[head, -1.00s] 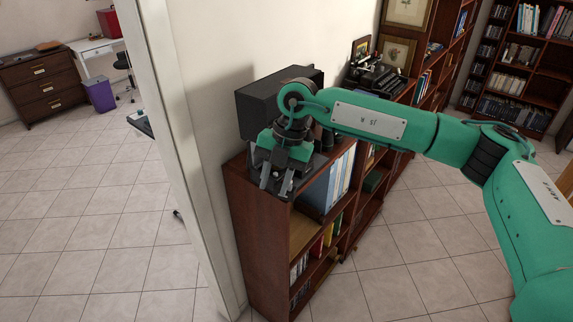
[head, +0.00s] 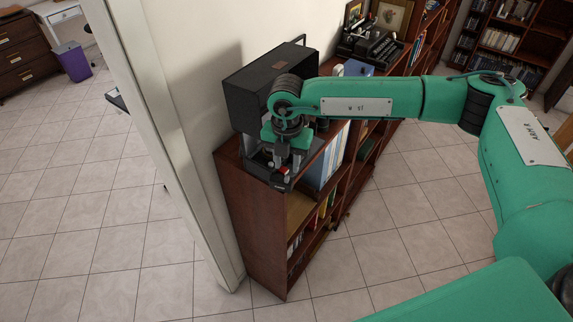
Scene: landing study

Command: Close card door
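A black boxy machine (head: 262,82) stands on the end of the low brown bookcase (head: 254,215), against the wall. I cannot make out a card door; my arm and gripper cover much of the machine's front. My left gripper is not in view.
A typewriter (head: 376,45) and a blue box (head: 359,67) stand farther along the bookcase. Books fill parts of its shelves. A white door frame (head: 150,120) is close on the left. The tiled floor (head: 400,215) right of the bookcase is clear.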

